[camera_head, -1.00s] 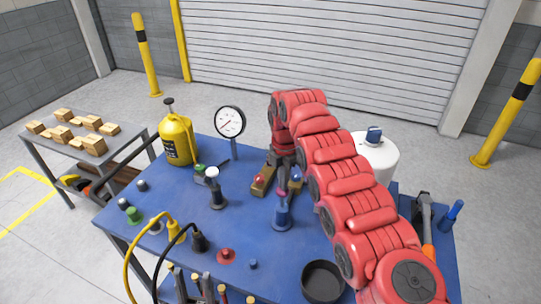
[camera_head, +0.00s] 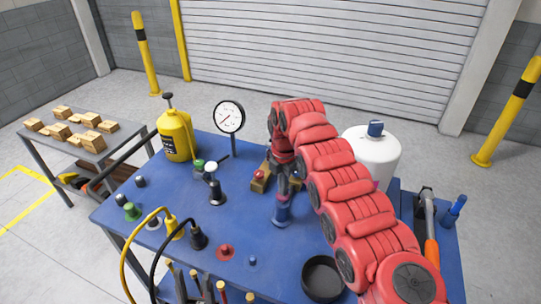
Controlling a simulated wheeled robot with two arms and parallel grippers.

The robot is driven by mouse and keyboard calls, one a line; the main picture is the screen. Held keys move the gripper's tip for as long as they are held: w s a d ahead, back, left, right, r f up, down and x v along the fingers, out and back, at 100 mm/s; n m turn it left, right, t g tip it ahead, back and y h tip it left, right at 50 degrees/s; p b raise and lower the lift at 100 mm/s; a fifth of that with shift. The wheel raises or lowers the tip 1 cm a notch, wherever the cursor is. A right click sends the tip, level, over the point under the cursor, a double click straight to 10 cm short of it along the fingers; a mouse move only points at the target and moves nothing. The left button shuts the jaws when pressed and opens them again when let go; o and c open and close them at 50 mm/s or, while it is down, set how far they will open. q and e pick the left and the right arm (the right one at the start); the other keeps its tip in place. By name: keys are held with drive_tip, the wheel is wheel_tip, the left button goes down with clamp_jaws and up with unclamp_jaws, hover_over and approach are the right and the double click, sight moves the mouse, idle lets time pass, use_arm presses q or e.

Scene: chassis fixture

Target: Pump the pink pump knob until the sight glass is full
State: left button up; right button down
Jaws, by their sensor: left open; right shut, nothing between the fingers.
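A blue upright cylinder (camera_head: 282,213) with a flared base stands on the blue table, and my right gripper (camera_head: 284,190) is at its top. The gripper points down, and its fingers hide the top of the cylinder, so any knob there is covered. I cannot tell whether the fingertips touch it. The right gripper is shut with nothing between its fingers. A red-pink knob (camera_head: 259,175) sits on a brass block just left of the gripper. I cannot make out a sight glass. My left gripper is not in view.

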drive_tip(key=shift+r+p, duration=1.3)
drive_tip(key=shift+r, duration=1.1)
drive_tip(key=shift+f, duration=0.2)
drive_tip(key=shift+f+b, duration=1.45)
drive_tip(key=shift+f, duration=1.05)
drive_tip(key=shift+r+p, duration=1.4)
drive_tip(key=shift+r, duration=1.3)
drive_tip(key=shift+f, duration=0.1)
drive_tip(key=shift+f, duration=0.1)
